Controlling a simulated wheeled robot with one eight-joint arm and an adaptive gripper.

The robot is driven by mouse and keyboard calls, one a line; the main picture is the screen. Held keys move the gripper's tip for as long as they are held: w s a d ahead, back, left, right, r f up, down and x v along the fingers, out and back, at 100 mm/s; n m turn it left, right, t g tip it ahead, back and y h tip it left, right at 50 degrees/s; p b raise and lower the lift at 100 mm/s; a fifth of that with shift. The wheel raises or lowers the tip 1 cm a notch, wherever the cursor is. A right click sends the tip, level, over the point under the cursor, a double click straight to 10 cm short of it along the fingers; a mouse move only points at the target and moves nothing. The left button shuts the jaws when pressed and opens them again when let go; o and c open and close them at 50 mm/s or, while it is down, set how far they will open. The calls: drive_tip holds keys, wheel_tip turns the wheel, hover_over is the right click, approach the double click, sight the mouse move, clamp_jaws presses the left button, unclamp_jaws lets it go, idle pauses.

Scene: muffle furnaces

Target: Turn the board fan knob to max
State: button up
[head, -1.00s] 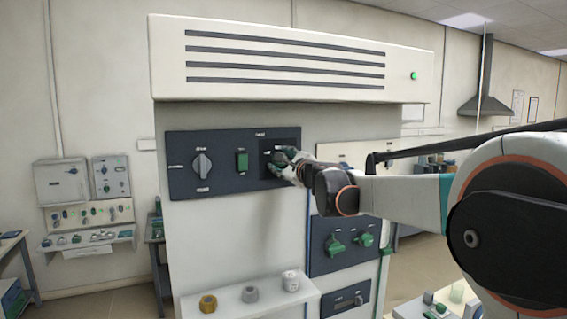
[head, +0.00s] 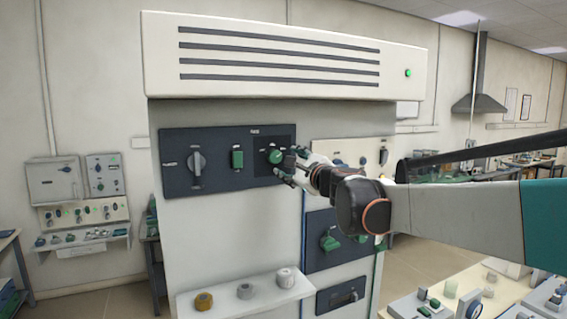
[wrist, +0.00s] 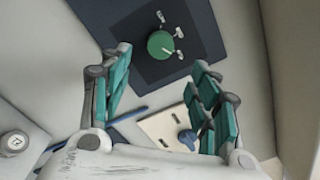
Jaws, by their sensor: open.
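A round green knob (head: 275,156) sits on a dark square plate at the right end of the upper control panel (head: 222,181). The wrist view shows this knob (wrist: 160,44) beyond my fingertips, with small white marks beside it. Its label is too small to read, so I cannot confirm that it is the board fan knob or tell its setting. My gripper (head: 287,168) is open and empty, just right of and below the knob, apart from it. In the wrist view its teal-padded fingers (wrist: 160,72) are spread wide.
A pale panel with a blue knob (wrist: 187,138) lies to the right. Green knobs (head: 329,241) sit on a lower dark panel.

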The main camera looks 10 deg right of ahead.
drive_tip(key=shift+s+d, duration=0.2)
drive_tip(key=shift+s, duration=1.1)
drive_tip(key=s+a+f+n+g+y+b, duration=0.1)
drive_tip(key=s+a+f+n+g+b, duration=0.25)
drive_tip(key=s+f+n+b, duration=0.65)
drive_tip(key=s+a+f+n+g+y+b, duration=0.1)
drive_tip(key=s+a+f+n+g+b, duration=0.15)
drive_tip(key=s+a+f+n, duration=0.85)
drive_tip(key=s+d+f+n+g+h+b, duration=0.1)
drive_tip(key=s+d+f+b, duration=0.3)
drive_tip(key=f, duration=0.7)
drive_tip(key=s+d+f+n+g+h+b, duration=0.1)
drive_tip(key=s+d+f+g+h+b, duration=0.1)
drive_tip(key=s+d+f+b, duration=0.2)
drive_tip(key=s+d+f+n+g+h+b, duration=0.1)
drive_tip(key=s+d+f+b, duration=0.3)
drive_tip(key=s+f, duration=0.5)
wheel_tip(320, 180, down, 9)
drive_tip(key=shift+f+h+b, duration=0.1)
drive_tip(key=shift+h+b, duration=0.3)
drive_tip(key=shift+h, duration=0.3)
drive_tip(key=shift+d, duration=0.1)
